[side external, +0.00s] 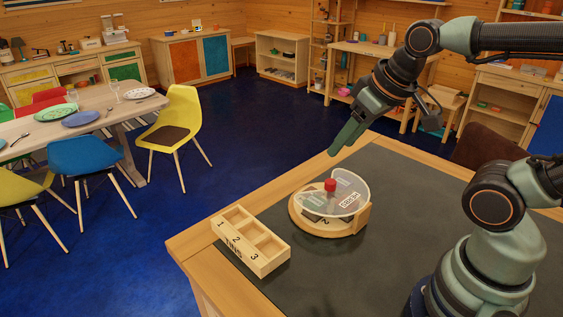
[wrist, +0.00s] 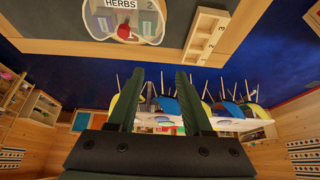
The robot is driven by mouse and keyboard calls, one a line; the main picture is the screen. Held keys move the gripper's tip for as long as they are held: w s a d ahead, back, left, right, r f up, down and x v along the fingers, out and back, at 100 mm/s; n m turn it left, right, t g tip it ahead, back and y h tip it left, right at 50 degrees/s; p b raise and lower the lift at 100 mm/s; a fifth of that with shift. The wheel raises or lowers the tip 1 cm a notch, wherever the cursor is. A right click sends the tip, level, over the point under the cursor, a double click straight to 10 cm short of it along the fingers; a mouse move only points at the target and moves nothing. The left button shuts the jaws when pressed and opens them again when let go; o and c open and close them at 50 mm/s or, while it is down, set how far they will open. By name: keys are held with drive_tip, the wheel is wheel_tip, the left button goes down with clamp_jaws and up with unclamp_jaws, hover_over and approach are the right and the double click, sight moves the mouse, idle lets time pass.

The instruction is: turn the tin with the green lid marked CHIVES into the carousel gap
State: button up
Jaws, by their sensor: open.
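The round wooden carousel (side external: 326,229) stands on the dark mat, with a clear cover marked HERBS (side external: 350,186) and a red knob (side external: 330,185) at its middle. It also shows at the top of the wrist view, cut off by the edge, with its red knob (wrist: 124,31). Through the cover there I see a purplish patch (wrist: 103,25) and a greenish patch (wrist: 148,22). I cannot read CHIVES on either, or tell where the gap is. My gripper (side external: 340,148) is open and empty, above and beyond the carousel; its two fingers stand apart in the wrist view (wrist: 158,80).
A wooden tray (side external: 265,266) marked TINS, with slots numbered 1, 2 and 3, stands left of the carousel near the table edge; its slots look empty. The dark mat (side external: 420,180) is clear right of the carousel. Chairs and a dining table (side external: 105,100) are away on the floor.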

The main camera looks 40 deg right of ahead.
drive_tip(key=shift+o, duration=0.3)
drive_tip(key=shift+o, duration=1)
drive_tip(key=n+g, duration=0.6)
drive_tip(key=n, duration=0.3)
hover_over(331, 181)
wheel_tip(331, 181, down, 5)
wheel_tip(331, 181, down, 12)
drive_tip(key=shift+f, duration=0.25)
clamp_jaws()
